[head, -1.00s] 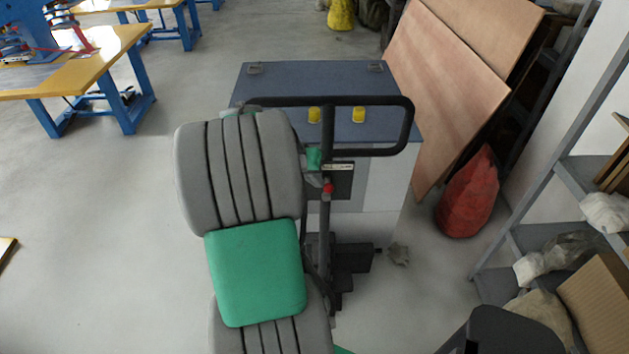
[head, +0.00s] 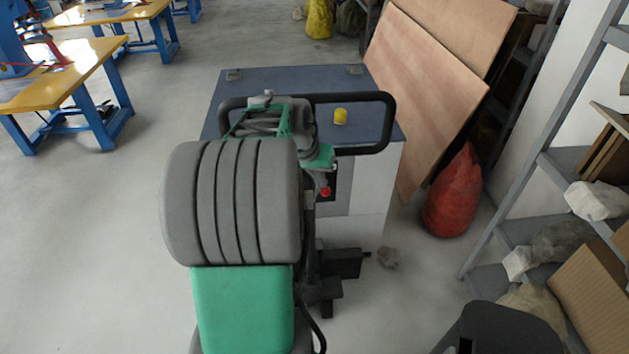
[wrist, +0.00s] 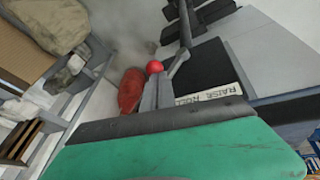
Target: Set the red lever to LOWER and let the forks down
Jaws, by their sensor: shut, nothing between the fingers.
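The red lever knob (head: 325,191) sits on the stacker's black panel, below the black loop handle (head: 389,125). In the wrist view the red knob (wrist: 155,67) shows just past my fingertips, with a grey stem running to its right. In the head view my green gripper body (head: 320,157) is just above the knob. I cannot make out the forks.
To the right are leaning wood boards (head: 425,85), a red sack (head: 453,192) and a grey shelf rack (head: 535,165). Open floor (head: 90,240) lies to the left.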

